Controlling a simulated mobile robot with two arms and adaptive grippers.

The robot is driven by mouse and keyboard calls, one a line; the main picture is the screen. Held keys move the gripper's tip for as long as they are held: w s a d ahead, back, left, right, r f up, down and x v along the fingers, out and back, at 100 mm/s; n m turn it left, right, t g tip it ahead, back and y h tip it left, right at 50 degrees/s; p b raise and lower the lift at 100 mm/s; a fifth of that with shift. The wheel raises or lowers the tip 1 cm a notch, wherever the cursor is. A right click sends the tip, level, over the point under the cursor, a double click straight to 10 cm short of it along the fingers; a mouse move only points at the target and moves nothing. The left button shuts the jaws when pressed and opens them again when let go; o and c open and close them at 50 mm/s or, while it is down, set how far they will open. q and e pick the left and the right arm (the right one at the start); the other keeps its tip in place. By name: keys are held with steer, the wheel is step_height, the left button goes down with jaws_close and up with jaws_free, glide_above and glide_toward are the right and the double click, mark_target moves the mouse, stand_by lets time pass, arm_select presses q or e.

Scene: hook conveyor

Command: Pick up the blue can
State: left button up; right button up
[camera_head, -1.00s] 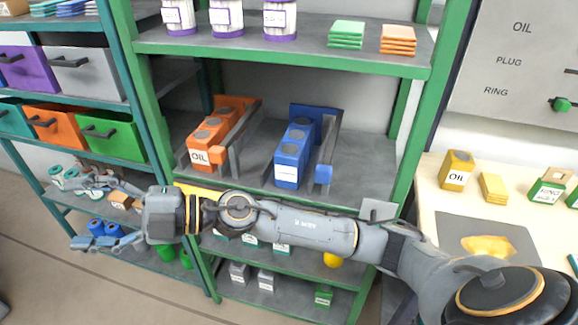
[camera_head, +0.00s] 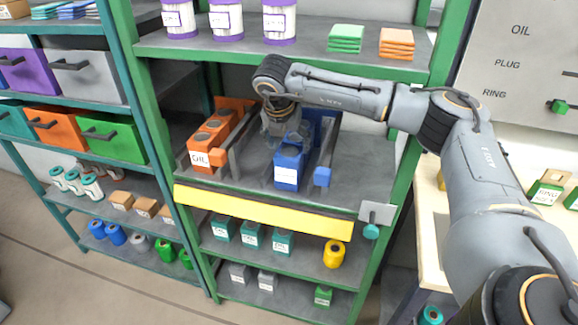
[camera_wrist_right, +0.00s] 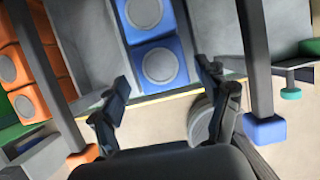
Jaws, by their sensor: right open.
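Blue cans, box-shaped with round grey lids, stand in a row on the green rack's middle shelf. The front blue can (camera_head: 288,172) has a white label and also shows in the right wrist view (camera_wrist_right: 160,65). Another blue can (camera_wrist_right: 146,14) stands directly behind it. My right gripper (camera_head: 287,138) points down over the row and hides part of it. In the right wrist view its fingers (camera_wrist_right: 165,80) are spread and empty, with the front can between and beyond them. Whether they touch it I cannot tell. My left gripper is not in view.
Orange OIL cans (camera_head: 200,152) stand in a row to the left. A divider bar with a blue end (camera_head: 322,176) runs close along the right side. A yellow strip (camera_head: 262,212) edges the shelf. The upper shelf (camera_head: 300,52) lies above my arm.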

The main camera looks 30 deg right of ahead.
mark_target(289, 152)
steer(key=x, duration=0.4)
steer(key=shift+f+p, duration=0.1)
steer(key=shift+p, duration=0.25)
steer(key=shift+f, duration=0.25)
steer(key=p+x, duration=0.2)
steer(key=x, duration=0.2)
steer(key=shift+f, duration=0.45)
steer(key=shift+r, duration=0.1)
steer(key=c, duration=1.3)
